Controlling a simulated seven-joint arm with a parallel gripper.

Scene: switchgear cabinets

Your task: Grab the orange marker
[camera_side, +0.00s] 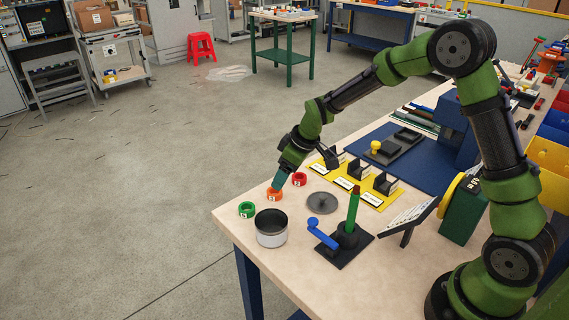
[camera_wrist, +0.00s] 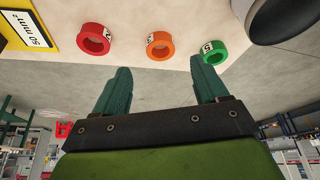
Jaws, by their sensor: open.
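The orange marker (camera_side: 274,194) is a small ring with a white label, on the table near its left edge. It stands between the green marker (camera_side: 247,210) and the red marker (camera_side: 299,179). In the wrist view the orange marker (camera_wrist: 159,46) lies beyond the fingertips, between the green marker (camera_wrist: 212,52) and the red marker (camera_wrist: 94,40). My gripper (camera_side: 278,184) is close above the orange marker in the side view. In the wrist view my gripper (camera_wrist: 158,78) has its two teal fingers spread apart, with nothing between them.
A grey metal pot (camera_side: 271,230) stands close to the markers, with a grey lid (camera_side: 322,203) beside it. A black stand with a blue crank (camera_side: 323,234) and a green upright is to the right. Yellow label plates (camera_side: 359,180) lie behind. The table's left edge is near.

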